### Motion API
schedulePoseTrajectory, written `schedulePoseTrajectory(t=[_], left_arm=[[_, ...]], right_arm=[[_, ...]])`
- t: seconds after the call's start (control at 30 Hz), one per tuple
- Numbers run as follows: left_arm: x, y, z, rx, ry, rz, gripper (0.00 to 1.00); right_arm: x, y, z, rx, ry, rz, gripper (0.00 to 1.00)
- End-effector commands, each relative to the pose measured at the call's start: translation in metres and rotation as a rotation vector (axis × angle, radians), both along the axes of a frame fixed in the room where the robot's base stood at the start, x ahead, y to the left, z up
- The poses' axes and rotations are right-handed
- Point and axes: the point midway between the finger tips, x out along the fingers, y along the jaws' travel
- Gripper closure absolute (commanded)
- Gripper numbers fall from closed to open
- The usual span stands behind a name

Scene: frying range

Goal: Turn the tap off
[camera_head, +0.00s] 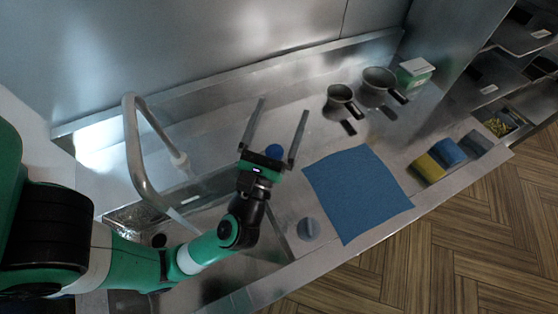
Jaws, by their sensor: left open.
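The tap (131,140) is a tall grey bent spout at the left of the metal counter. Its thinner arm runs down to a pale nozzle end (180,160) over the sink (215,188). A blue round knob-like piece (273,151) shows just behind my left gripper's palm; I cannot tell what it belongs to. My left gripper (277,106) is open, with its two long fingers spread and nothing between them. It is right of the tap and apart from the spout. I cannot make out any water flow. My right gripper is not in view.
A blue cloth (358,192) lies right of my left gripper. Two dark pans (341,98) (380,80) and a green-white box (414,72) stand at the back right. Yellow and blue sponges (428,167) (447,152) lie near the front edge. A round drain-like disc (308,228) is by the cloth.

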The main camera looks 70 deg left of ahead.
Motion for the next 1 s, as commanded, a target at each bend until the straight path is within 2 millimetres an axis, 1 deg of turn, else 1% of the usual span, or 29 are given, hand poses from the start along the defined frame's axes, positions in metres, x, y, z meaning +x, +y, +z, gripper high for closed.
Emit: schedulePoseTrajectory(t=[0.03, 0.07, 0.1, 0.13, 0.2, 0.27, 0.3, 0.37, 0.53, 0.63, 0.77, 0.9, 1.0], left_arm=[[-0.007, 0.005, -0.079, -0.073, 0.071, -0.009, 0.02], [-0.011, 0.007, -0.109, -0.112, 0.109, -0.012, 0.02], [-0.018, 0.009, -0.144, -0.158, 0.156, -0.014, 0.02], [-0.023, 0.011, -0.166, -0.186, 0.187, -0.013, 0.02], [-0.034, 0.013, -0.205, -0.233, 0.248, -0.009, 0.02], [-0.041, 0.014, -0.224, -0.258, 0.281, -0.006, 0.02], [-0.044, 0.014, -0.231, -0.269, 0.293, -0.005, 0.02], [-0.046, 0.015, -0.234, -0.276, 0.304, -0.003, 0.02], [-0.044, 0.017, -0.231, -0.278, 0.305, -0.002, 0.02], [-0.037, 0.024, -0.231, -0.278, 0.303, 0.001, 0.02], [-0.021, 0.042, -0.229, -0.278, 0.298, 0.003, 0.02], [0.003, 0.066, -0.230, -0.276, 0.299, 0.002, 0.02], [0.017, 0.080, -0.229, -0.274, 0.299, -0.001, 0.02]], right_arm=[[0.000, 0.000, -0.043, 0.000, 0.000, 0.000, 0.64], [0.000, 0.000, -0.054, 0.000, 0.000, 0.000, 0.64], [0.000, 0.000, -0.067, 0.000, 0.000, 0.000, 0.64], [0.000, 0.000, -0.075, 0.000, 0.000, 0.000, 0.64], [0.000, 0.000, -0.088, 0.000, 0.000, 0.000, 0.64], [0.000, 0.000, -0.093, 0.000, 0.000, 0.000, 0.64], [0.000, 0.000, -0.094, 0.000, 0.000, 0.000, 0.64], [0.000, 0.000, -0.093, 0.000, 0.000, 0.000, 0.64], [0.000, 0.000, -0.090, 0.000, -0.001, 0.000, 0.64], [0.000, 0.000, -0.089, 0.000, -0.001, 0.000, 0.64], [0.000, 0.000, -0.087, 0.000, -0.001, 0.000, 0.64], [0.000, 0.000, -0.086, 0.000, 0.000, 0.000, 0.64], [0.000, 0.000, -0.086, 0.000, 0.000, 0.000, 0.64]])
